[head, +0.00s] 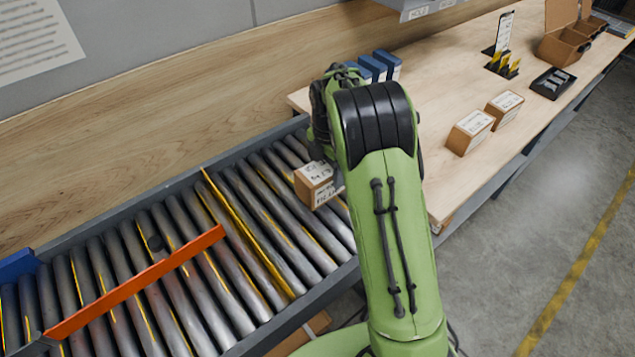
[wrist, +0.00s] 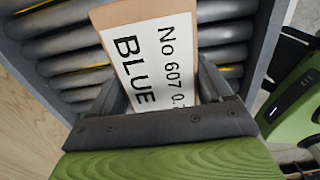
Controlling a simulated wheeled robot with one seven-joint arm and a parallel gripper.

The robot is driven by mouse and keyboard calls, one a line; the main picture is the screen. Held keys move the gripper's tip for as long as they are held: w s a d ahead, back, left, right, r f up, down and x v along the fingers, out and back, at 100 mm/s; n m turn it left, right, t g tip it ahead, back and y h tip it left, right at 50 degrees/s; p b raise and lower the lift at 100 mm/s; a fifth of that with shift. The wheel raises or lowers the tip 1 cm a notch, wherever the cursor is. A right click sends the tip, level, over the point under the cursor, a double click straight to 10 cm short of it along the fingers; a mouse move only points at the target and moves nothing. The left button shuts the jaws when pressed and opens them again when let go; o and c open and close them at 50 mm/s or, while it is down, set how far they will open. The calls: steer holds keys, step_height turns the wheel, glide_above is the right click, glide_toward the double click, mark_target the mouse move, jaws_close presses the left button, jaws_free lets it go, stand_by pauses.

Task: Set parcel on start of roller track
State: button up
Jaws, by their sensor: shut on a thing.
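The parcel (head: 316,183) is a small brown box with a white printed label, seen over the right end of the roller track (head: 225,240). In the wrist view the parcel (wrist: 160,55) shows label text reading "No 607" and "BLUE". My gripper (wrist: 168,100) is shut on it, with a dark finger on each side. Rollers show behind the parcel; I cannot tell whether it touches them. In the head view my green arm hides most of the gripper and the track's right end.
A yellow divider (head: 245,235) and an orange bar (head: 135,283) cross the track farther left. Two labelled boxes (head: 470,131) (head: 504,107) stand on the wooden table (head: 440,90) at right. Blue items (head: 373,68) stand behind my arm. A dark tray (head: 553,83) lies farther right.

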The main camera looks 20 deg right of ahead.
step_height(320, 180, down, 6)
steer(key=shift+w+r, duration=0.1)
steer(key=shift+r, duration=0.1)
steer(key=shift+b, duration=0.3)
steer(key=shift+f, duration=0.15)
steer(key=o, duration=1.7)
